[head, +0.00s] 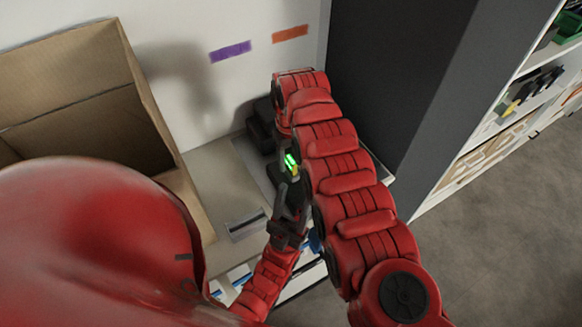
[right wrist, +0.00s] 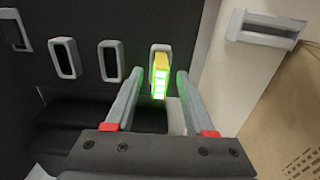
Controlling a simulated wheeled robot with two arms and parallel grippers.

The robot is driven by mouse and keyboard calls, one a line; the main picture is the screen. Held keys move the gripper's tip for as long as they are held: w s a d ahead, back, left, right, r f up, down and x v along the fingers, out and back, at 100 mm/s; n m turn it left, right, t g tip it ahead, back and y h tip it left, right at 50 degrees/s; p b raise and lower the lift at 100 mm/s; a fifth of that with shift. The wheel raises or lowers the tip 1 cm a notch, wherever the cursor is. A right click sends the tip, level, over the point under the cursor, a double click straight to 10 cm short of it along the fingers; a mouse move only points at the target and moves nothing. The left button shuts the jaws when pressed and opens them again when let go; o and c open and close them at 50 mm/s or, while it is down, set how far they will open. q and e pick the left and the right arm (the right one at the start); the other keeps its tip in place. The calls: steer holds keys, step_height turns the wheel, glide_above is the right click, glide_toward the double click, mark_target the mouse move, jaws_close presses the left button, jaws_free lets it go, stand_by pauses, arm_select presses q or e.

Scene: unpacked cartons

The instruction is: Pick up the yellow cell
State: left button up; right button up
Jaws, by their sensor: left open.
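The yellow cell (right wrist: 160,62) stands in a slot of a dark panel (right wrist: 85,25) in the right wrist view, its face glowing green. My right gripper (right wrist: 160,74) is open, with one finger on each side of the cell and a visible gap on both sides. In the head view the cell (head: 293,168) shows as a small green and yellow spot beside my right arm, which hides most of my right gripper. My left gripper (head: 289,198) is open and appears just below the cell in that picture; its distance from it is unclear.
An open cardboard box (head: 75,100) stands at the left. A grey bracket (right wrist: 265,27) lies on the pale surface beside the panel. Several empty slots (right wrist: 110,60) are left of the cell. Shelves (head: 530,90) and a dark partition (head: 390,80) are at the right.

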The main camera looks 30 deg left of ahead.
jaws_close()
stand_by(1.2)
